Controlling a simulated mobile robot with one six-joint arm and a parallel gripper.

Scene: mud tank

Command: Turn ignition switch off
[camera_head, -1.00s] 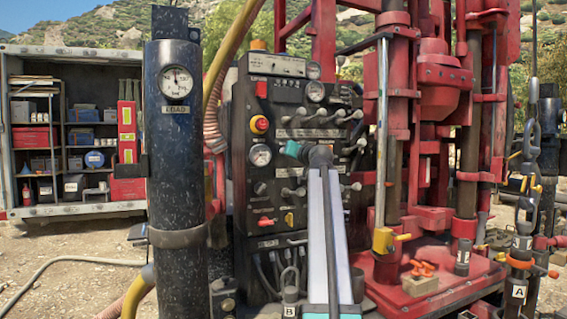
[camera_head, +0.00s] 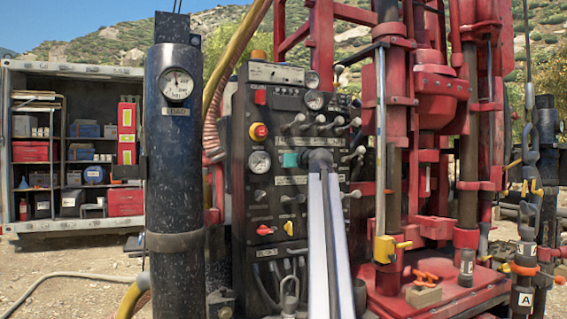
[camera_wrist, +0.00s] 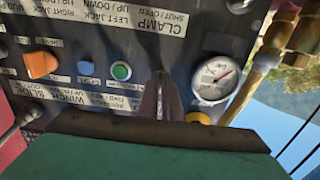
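The black control panel (camera_head: 247,190) stands ahead, with knobs, levers and gauges. My gripper is at the panel's middle; its teal body (camera_head: 290,159) shows in the head view, but the arm hides the fingers there. In the wrist view the panel appears upside down, and my gripper's narrow fingers (camera_wrist: 163,96) look closed together, with nothing clearly between them. They point at the panel between a green button (camera_wrist: 121,71) and a white gauge (camera_wrist: 214,78). An orange knob (camera_wrist: 42,65) is at left. No readable label marks the ignition switch; I cannot tell which control it is.
A black post (camera_head: 174,210) with a load gauge stands left of the panel. Red drilling machinery (camera_head: 440,130) rises at right, with a hanging chain (camera_head: 531,150). A shelved container (camera_head: 75,140) stands behind at left. Levers (camera_head: 325,122) stick out above my gripper.

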